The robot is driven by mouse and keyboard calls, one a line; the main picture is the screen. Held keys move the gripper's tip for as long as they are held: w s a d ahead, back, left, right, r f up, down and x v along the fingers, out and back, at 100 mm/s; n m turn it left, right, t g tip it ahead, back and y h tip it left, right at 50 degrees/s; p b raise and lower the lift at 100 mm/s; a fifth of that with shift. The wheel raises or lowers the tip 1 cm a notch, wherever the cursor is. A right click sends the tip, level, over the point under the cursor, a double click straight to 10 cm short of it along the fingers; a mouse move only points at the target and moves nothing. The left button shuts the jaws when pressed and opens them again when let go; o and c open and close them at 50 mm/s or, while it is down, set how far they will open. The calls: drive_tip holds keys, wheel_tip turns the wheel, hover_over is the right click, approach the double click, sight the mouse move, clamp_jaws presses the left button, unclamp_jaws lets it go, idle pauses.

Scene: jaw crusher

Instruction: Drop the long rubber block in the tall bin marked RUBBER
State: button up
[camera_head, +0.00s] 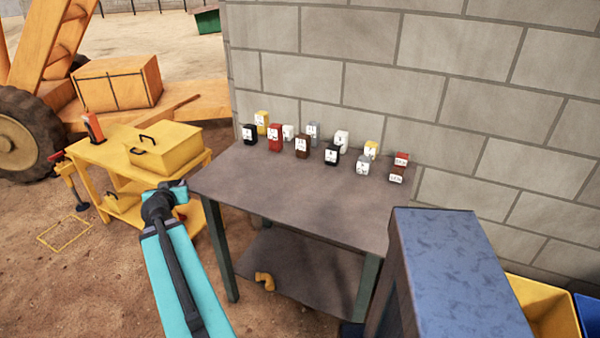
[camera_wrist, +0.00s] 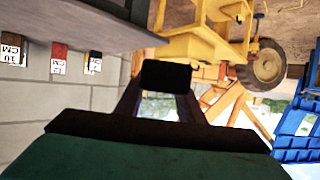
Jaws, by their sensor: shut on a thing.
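My gripper (camera_wrist: 160,100) is shut on a black block (camera_wrist: 166,76) in the wrist view. The block shows nearly end-on, so its length is hard to tell. In the head view my gripper (camera_head: 172,190) is at the left end of the grey table, and the block cannot be told apart from the dark wrist there. No bin with a readable RUBBER mark shows. A tall blue-grey box (camera_head: 455,270) stands at the lower right, with a yellow bin (camera_head: 540,300) and a blue bin (camera_head: 592,310) partly cut off beside it.
The grey table (camera_head: 300,205) holds several small labelled blocks (camera_head: 302,145) along its back, by a block wall (camera_head: 410,60). A yellow bench (camera_head: 110,165) with a yellow box is at left. Bare ground lies at front left.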

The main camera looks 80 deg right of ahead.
drive_tip(key=s+d+m+g+p, duration=0.1)
drive_tip(key=s+d, duration=0.2)
drive_tip(key=s, duration=0.4)
drive_tip(key=s+d+m+g+p, duration=0.1)
drive_tip(key=s+d+g, duration=0.1)
drive_tip(key=s, duration=0.5)
drive_tip(key=s+d+f+m+g+p, duration=0.1)
drive_tip(key=s+d+m, duration=0.1)
drive_tip(key=s, duration=0.5)
drive_tip(key=shift+s+d+g+h, duration=0.15)
drive_tip(key=shift+s+d, duration=0.05)
drive_tip(key=shift+d, duration=0.25)
drive_tip(key=shift+s+d+g+h, duration=0.15)
drive_tip(key=shift+d, duration=0.25)
drive_tip(key=s+m+g+p, duration=0.1)
drive_tip(key=s, duration=0.6)
drive_tip(key=s+d+m+g+p, duration=0.1)
drive_tip(key=s, duration=0.6)
drive_tip(key=s+f+m+g+p, duration=0.1)
drive_tip(key=s+g, duration=0.1)
drive_tip(key=s, duration=0.5)
drive_tip(key=shift+s+d+m, duration=0.25)
drive_tip(key=shift+m, duration=0.05)
drive_tip(key=shift+w+y, duration=0.1)
drive_tip(key=shift+y, duration=0.3)
